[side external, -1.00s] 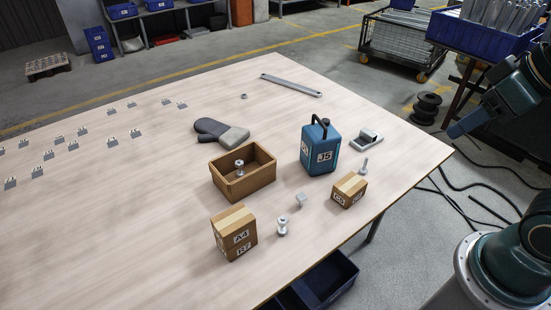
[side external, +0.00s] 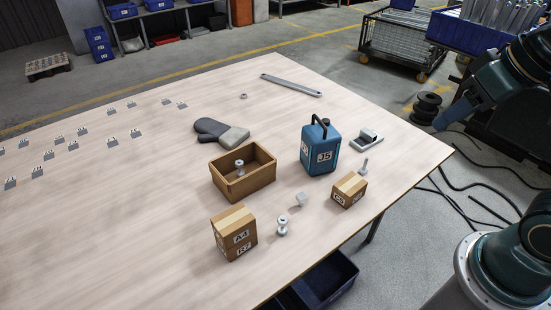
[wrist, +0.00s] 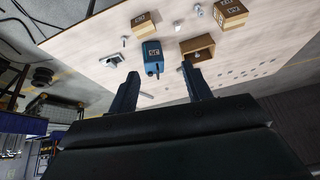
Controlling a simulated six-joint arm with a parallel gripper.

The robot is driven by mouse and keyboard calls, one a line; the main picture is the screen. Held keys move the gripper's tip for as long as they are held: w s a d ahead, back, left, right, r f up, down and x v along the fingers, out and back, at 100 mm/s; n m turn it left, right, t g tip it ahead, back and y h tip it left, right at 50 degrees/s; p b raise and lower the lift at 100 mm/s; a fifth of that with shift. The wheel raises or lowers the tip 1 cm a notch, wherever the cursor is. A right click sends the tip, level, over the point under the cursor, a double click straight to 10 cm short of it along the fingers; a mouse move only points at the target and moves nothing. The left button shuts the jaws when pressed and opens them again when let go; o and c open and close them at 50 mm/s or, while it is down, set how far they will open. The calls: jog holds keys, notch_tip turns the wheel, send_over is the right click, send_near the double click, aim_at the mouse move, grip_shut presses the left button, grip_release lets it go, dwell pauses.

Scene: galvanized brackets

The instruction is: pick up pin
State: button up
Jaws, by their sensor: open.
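A small grey metal pin (side external: 364,166) with a thin shank stands on the table near its right edge, behind the small carton and in front of a metal bracket piece. It also shows in the wrist view (wrist: 124,41), small, left of the blue can. My gripper (wrist: 160,71) is open and empty in the wrist view, well away from the pin, with its two dark fingers spread. In the side external view only part of my arm shows at the right, clear of the table objects.
The blue can (side external: 320,149), small carton (side external: 349,190) and metal bracket piece (side external: 366,140) stand near the pin. A wooden box (side external: 230,190) holds a spool-shaped part (side external: 239,167). Another spool part (side external: 282,227), a small block (side external: 301,199) and a taller carton (side external: 234,233) stand nearer.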

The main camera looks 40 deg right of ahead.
jog(key=w+f+m+g, duration=0.1)
jog(key=w+f+m, duration=0.1)
jog(key=w+m, duration=0.5)
jog(key=m+g+y, duration=0.4)
jog(key=m, duration=0.7)
send_over(303, 195)
jog(key=d, duration=0.5)
notch_tip(303, 195, down, 26)
jog(key=shift+x, duration=4.45)
jog(key=shift+s+a, duration=0.1)
jog(key=shift+a, duration=0.05)
jog(key=shift+x, duration=2.55)
jog(key=shift+a, duration=0.1)
jog(key=shift+r, duration=0.1)
grip_shut()
